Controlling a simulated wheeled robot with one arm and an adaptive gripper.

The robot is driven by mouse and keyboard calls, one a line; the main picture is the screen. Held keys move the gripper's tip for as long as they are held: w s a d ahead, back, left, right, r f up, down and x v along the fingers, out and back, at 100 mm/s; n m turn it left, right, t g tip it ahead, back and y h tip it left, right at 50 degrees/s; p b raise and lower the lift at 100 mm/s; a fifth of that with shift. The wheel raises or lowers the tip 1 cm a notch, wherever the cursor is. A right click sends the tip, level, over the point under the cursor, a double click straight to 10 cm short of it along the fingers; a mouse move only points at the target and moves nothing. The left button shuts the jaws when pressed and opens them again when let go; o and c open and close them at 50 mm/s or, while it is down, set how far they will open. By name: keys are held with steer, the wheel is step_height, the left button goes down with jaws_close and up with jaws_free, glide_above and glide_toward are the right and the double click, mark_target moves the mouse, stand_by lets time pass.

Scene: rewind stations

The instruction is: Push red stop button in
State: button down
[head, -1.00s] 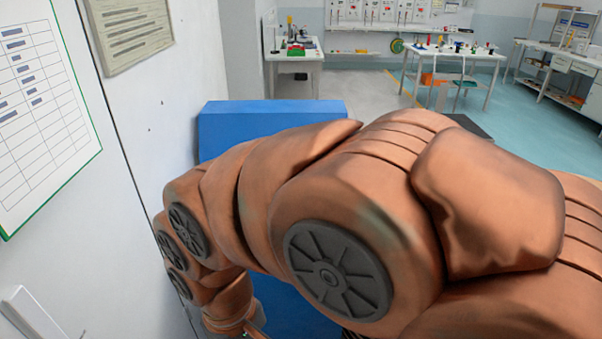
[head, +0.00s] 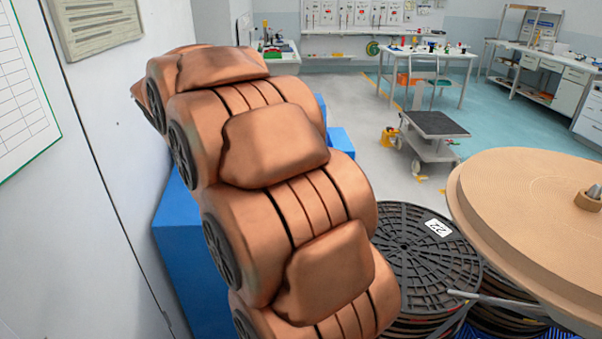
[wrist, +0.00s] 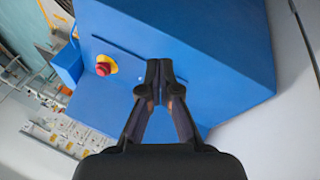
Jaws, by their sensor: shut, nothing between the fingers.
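The red stop button (wrist: 103,69) sits on a yellow base on the face of a blue cabinet (wrist: 205,35) in the wrist view. My gripper (wrist: 160,65) is shut and empty in front of the blue cabinet. In the picture its fingertips are to the right of the button, apart from it. How far the tips are from the blue surface I cannot tell. In the head view the blue cabinet (head: 185,270) shows beside my arm, which hides much of it. The button and my gripper are hidden in that view.
A white wall stands close on the left in the head view. Black reels (head: 410,250) and a large tan disc (head: 540,215) are at the right. A low cart (head: 435,124) and work tables (head: 430,53) stand farther back, with open floor between.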

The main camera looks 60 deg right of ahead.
steer(key=w+d+r+m+h+b, duration=0.1)
steer(key=d+m+h+b, duration=0.1)
steer(key=d, duration=1.2)
steer(key=w+d+r+m+g+h+b, duration=0.1)
steer(key=w+d+m+h+b, duration=0.1)
steer(key=d, duration=1.3)
steer(key=shift+d+r+m+h, duration=0.15)
steer(key=shift+m+h, duration=0.45)
steer(key=shift+m, duration=0.2)
steer(key=shift+w, duration=0.1)
steer(key=f, duration=0.2)
steer(key=f+b, duration=0.1)
steer(key=f, duration=0.2)
steer(key=f+b, duration=0.1)
steer(key=f, duration=0.1)
steer(key=shift+w+d+f, duration=0.2)
steer(key=shift+w+d, duration=0.1)
steer(key=shift+d, duration=0.05)
steer(key=shift+w+d+f+b, duration=0.1)
steer(key=shift+f+b, duration=0.6)
steer(key=shift+b, duration=0.2)
steer(key=shift+d+f+b, duration=0.1)
steer(key=shift+f+b, duration=0.95)
steer(key=shift+b, duration=0.35)
steer(key=shift+r, duration=1)
